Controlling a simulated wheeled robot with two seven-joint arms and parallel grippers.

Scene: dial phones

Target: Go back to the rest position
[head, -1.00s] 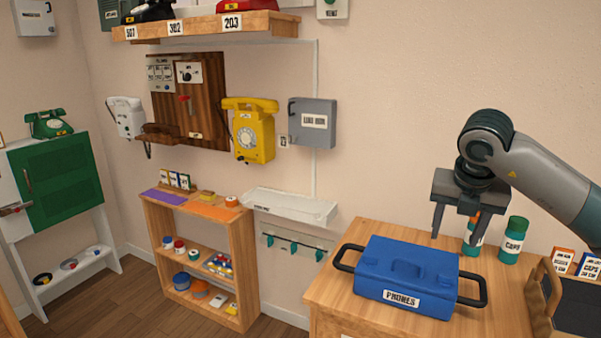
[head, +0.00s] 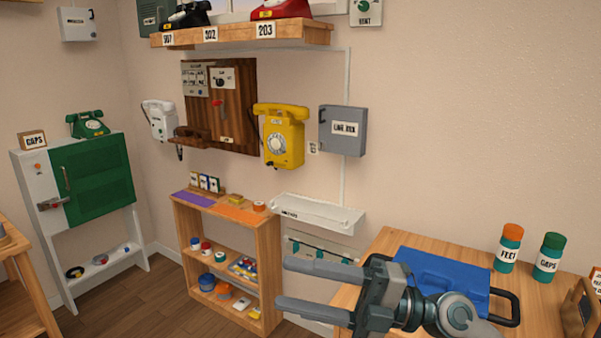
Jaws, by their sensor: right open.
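My right gripper (head: 288,285) is in the lower middle of the head view, its two fingers apart and pointing left. Nothing is between the fingers. It is in front of the left end of the blue phones case (head: 445,275) on the wooden table and hides part of it. I cannot tell how high above the table it is. My left gripper is not in view.
A wooden shelf unit (head: 268,262) with small parts stands behind the gripper. A yellow phone (head: 282,137) and a grey line box (head: 343,131) hang on the wall. A FEET bottle (head: 508,249) and a CAPS bottle (head: 549,257) stand at the table's back.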

